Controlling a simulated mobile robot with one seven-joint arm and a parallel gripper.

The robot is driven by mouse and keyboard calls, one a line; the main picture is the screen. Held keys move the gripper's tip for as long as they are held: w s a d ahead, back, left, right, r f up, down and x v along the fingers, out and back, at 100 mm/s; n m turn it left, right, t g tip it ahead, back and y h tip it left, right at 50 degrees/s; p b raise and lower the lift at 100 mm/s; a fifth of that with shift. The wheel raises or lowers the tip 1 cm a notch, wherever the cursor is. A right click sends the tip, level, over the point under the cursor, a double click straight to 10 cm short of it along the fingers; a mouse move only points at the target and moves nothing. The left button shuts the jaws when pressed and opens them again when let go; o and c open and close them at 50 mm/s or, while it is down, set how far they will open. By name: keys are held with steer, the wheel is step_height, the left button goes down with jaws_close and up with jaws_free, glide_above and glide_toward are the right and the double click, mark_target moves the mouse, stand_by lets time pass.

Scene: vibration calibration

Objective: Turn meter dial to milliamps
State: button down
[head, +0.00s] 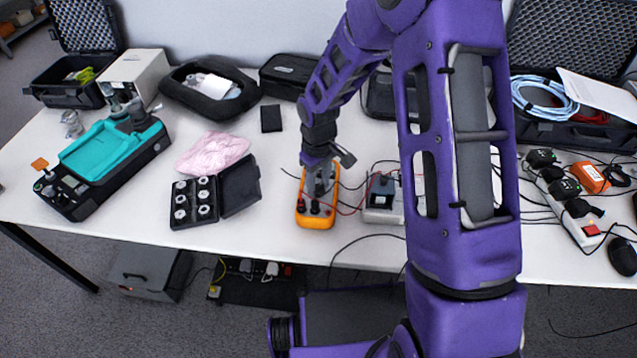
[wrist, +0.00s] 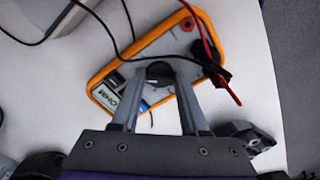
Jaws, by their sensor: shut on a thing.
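The meter (head: 314,216) has an orange case and lies on the white table below my purple arm, near the front edge. In the wrist view the meter (wrist: 103,78) lies tilted across the picture, with its display (wrist: 125,98) at the lower left. The black round dial (wrist: 158,72) sits mid-face. My gripper (wrist: 160,78) is over the meter, its two grey fingers closed on the dial from either side. The fingers hide part of the dial and the markings around it, so I cannot read its setting. The gripper also shows in the head view (head: 319,186), pointing down.
Red and black leads (wrist: 205,45) run from the meter's jack end and cross its edge. A grey box with cables (head: 381,200) stands right of the meter. A black case of white fittings (head: 195,202) lies left, with bare table between.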

mark_target(318, 187)
steer(key=shift+c, duration=2.1)
jaws_free()
step_height(318, 187, up, 18)
steer(key=p, duration=0.2)
steer(key=shift+f, duration=0.25)
